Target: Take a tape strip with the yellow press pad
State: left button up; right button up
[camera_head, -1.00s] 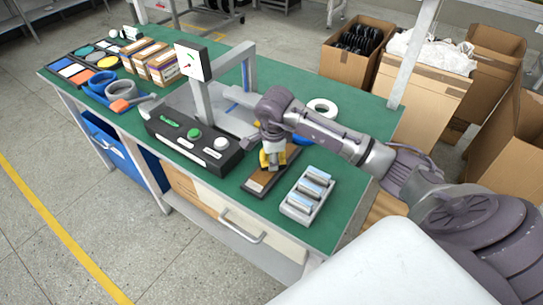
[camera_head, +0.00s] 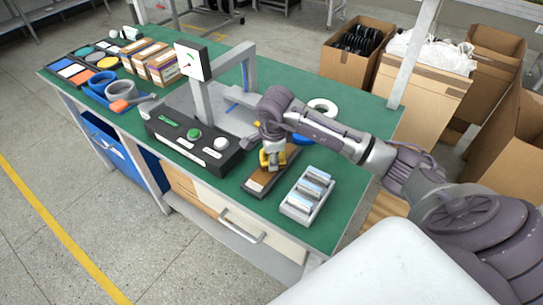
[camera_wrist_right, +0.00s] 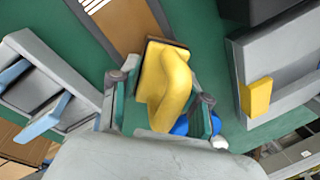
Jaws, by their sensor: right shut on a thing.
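My right gripper (camera_head: 272,154) is shut on the yellow press pad, which shows between its fingers in the head view (camera_head: 264,158). In the right wrist view, the yellow press pad (camera_wrist_right: 165,85) sits between the two fingers of my right gripper (camera_wrist_right: 162,108). The pad is over or at the end of a long brown strip board (camera_head: 258,182) with a dark edge. The board also shows in the wrist view (camera_wrist_right: 130,22). I cannot tell whether the pad touches it or whether a tape strip is on the pad. My left gripper is not in view.
A black control box (camera_head: 190,143) with buttons and a grey fixture stand to the left. A white ring (camera_head: 324,106) lies behind my arm. The green table (camera_head: 335,215) is clear at front right.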

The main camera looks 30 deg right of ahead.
jog(key=shift+r+p, duration=1.95)
jog(key=shift+r, duration=1.6)
